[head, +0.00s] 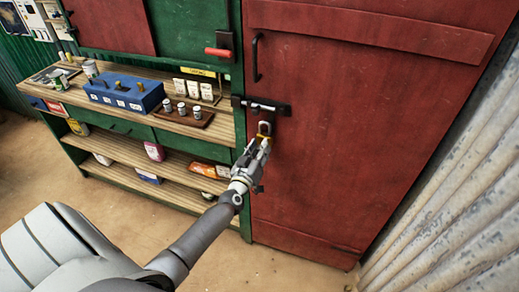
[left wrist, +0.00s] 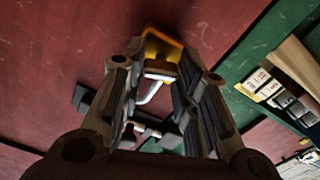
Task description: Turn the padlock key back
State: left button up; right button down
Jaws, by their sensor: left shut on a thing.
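The yellow padlock (head: 263,137) hangs by its silver shackle below the black bolt (head: 272,107) at the left edge of the red door (head: 365,125). The key itself is hidden at the fingertips. My right gripper is in neither view.
A black door handle (head: 255,58) is above the bolt. Left of the door stands a green stall with a wooden counter (head: 135,85), holding a blue box (head: 124,92) and small cans on a brown tray (head: 190,117). A corrugated wall (head: 445,190) is at right. The floor before the door is clear.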

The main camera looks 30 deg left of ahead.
pick_arm(q)
jog(key=n, duration=0.3)
jog(key=shift+f+n+b, duration=0.1)
jog(key=shift+n+b, duration=0.2)
jog(key=shift+n, duration=0.1)
jog(key=n, duration=0.3)
jog(key=shift+a+n+b, duration=0.1)
jog(key=shift+n+b, duration=0.2)
jog(key=shift+b, duration=0.1)
jog(key=n, duration=0.2)
jog(key=shift+n+b, duration=0.3)
jog(key=shift+b, duration=0.05)
jog(key=shift+f+n+b, duration=0.1)
jog(key=shift+n+b, duration=0.3)
jog(key=shift+n, duration=1.6)
jog(key=shift+o, duration=0.2)
jog(key=shift+c, duration=0.2)
jog(key=o, duration=1)
jog(key=shift+o, duration=0.2)
jog(key=shift+s, duration=0.1)
